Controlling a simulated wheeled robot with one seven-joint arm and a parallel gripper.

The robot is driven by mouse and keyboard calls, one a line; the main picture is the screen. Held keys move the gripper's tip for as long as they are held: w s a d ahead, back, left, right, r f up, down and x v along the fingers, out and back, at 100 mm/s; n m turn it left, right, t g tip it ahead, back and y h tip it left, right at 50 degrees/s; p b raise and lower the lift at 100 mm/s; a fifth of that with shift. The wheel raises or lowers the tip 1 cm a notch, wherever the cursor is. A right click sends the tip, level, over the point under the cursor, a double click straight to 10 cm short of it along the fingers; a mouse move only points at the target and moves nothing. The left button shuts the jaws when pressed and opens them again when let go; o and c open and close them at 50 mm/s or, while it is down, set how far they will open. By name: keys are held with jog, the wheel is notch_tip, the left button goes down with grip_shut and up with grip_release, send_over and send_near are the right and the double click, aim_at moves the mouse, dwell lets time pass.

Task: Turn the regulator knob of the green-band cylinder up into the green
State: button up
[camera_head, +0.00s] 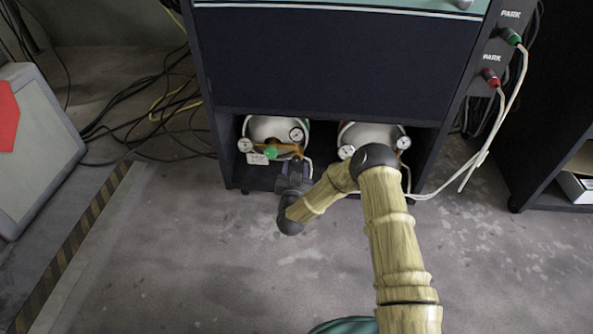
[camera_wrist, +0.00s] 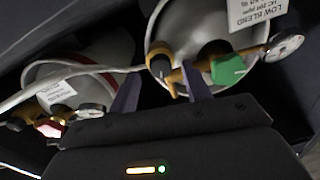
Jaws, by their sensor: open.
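The green-band cylinder (camera_head: 273,128) lies in the left half of the cabinet's bottom bay. It carries a brass regulator, a green knob (camera_head: 271,153) and two white gauges (camera_head: 296,134). In the wrist view the green knob (camera_wrist: 228,70) is right of the right finger, outside the gap between the fingers. My gripper (camera_head: 294,172) is open and empty, just in front of the regulator and right of the knob in the head view. Both fingers of my gripper (camera_wrist: 161,80) show in the wrist view. The gauge needles are too small to read.
A second cylinder (camera_head: 370,136) with a red knob (camera_wrist: 50,129) lies beside it, partly behind my arm. Dark bay walls close in on both sides. White hoses (camera_head: 480,150) run at the right, black cables (camera_head: 110,135) at the left. The floor in front is clear.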

jog(key=shift+w, duration=1)
jog(key=c, duration=1)
